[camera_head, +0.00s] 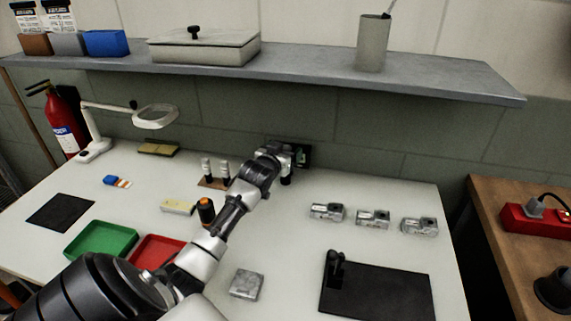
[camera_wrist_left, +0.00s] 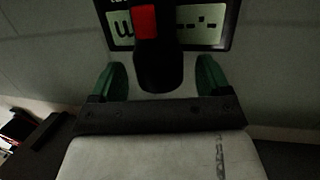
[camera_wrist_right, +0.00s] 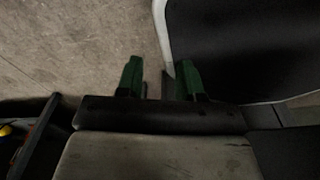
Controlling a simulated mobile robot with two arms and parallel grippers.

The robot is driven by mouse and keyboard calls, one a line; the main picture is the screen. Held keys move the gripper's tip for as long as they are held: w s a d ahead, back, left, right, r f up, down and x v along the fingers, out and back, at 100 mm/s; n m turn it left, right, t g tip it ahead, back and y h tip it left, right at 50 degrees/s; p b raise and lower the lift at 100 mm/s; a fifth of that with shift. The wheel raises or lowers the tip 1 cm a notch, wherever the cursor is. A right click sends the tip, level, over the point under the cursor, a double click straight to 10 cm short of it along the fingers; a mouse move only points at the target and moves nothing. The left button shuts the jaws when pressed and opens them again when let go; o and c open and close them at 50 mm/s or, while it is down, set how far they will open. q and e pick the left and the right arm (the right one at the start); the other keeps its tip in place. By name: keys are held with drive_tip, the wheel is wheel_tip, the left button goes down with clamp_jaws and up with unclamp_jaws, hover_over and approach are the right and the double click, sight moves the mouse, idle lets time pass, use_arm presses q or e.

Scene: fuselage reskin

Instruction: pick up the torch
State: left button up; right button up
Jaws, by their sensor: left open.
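A black torch-like thing with a red patch (camera_wrist_left: 158,65) stands between the two green fingertips of my left gripper (camera_wrist_left: 165,78) in the left wrist view. A gap shows on each side of it, so the open fingers are around it and not closed on it. In the head view my left gripper (camera_head: 288,158) is at the back of the white table, and the black thing's lower part (camera_head: 286,180) shows just below it. My right gripper (camera_wrist_right: 160,80) is outside the head view; in the right wrist view its fingers are apart and empty above bare floor.
A panel with a pale display (camera_wrist_left: 202,30) stands right behind the black thing. Two small cylinders on a brown base (camera_head: 213,180) and an orange-topped black cylinder (camera_head: 205,211) are near my left arm. Several metal parts (camera_head: 372,218) lie to the right. A shelf (camera_head: 300,78) hangs above.

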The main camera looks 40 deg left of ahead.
use_arm(q)
drive_tip(key=c, duration=1.2)
drive_tip(key=shift+c, duration=0.7)
drive_tip(key=shift+r, duration=0.1)
